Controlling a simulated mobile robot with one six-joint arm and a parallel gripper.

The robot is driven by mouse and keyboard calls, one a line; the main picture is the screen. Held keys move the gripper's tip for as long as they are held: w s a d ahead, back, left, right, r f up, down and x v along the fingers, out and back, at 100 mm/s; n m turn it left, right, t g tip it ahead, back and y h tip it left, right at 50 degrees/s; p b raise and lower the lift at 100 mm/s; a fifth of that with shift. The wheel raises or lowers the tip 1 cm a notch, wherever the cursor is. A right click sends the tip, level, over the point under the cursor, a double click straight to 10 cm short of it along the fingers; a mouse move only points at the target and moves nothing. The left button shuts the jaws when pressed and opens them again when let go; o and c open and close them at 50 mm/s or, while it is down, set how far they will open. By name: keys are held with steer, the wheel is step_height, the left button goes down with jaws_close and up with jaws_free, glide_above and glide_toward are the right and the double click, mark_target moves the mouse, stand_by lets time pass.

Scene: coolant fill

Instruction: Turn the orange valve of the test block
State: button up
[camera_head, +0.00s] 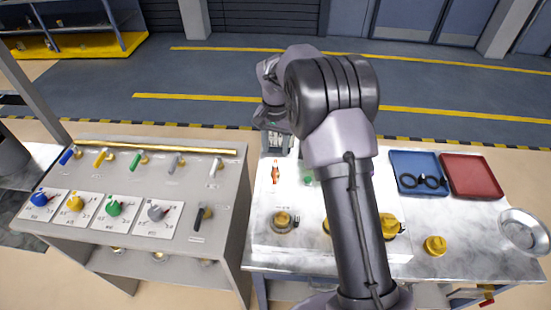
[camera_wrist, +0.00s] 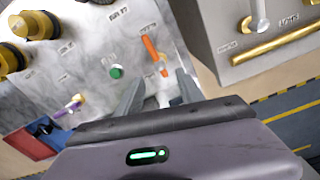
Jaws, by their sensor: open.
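The orange valve (camera_head: 275,172) stands on the pale top of the test block (camera_head: 263,215), left of my arm in the head view. In the wrist view its orange handle (camera_wrist: 149,47) lies just beyond my fingertips, slightly tilted, with a pale metal part below it. My gripper (camera_head: 278,150) is at the far edge of the block, just behind the valve. In the wrist view my gripper (camera_wrist: 160,78) is open, its two grey fingers apart on either side of the valve's lower end. I cannot tell whether either finger touches it. My arm hides part of the block.
A green button (camera_head: 308,180) is beside the valve; a purple lever (camera_wrist: 68,106) shows in the wrist view. Yellow caps (camera_head: 391,226) stand on the block's near side. A blue tray (camera_head: 402,160), red tray (camera_head: 472,176) and metal bowl (camera_head: 523,230) are right. A grey console (camera_head: 228,178) stands left.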

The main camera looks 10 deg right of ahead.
step_height(320, 180, up, 8)
steer(key=p, duration=0.1)
stand_by(0.4)
steer(key=s+a+r+n+t+y+b, duration=0.1)
steer(key=s+r+t+b, duration=0.2)
steer(key=s, duration=0.5)
steer(key=s+a+r+b, duration=0.1)
steer(key=s+r+b, duration=0.35)
steer(key=s, duration=0.45)
steer(key=s+a+f+t+b, duration=0.1)
steer(key=s+f+b, duration=0.1)
steer(key=s, duration=0.6)
steer(key=s+a+f+t+y+b, duration=0.1)
steer(key=s+f, duration=0.2)
steer(key=s, duration=0.5)
steer(key=shift+s+f+n+t+b, duration=0.2)
steer(key=shift+s+n+t+b, duration=0.1)
steer(key=shift+n+t+b, duration=0.1)
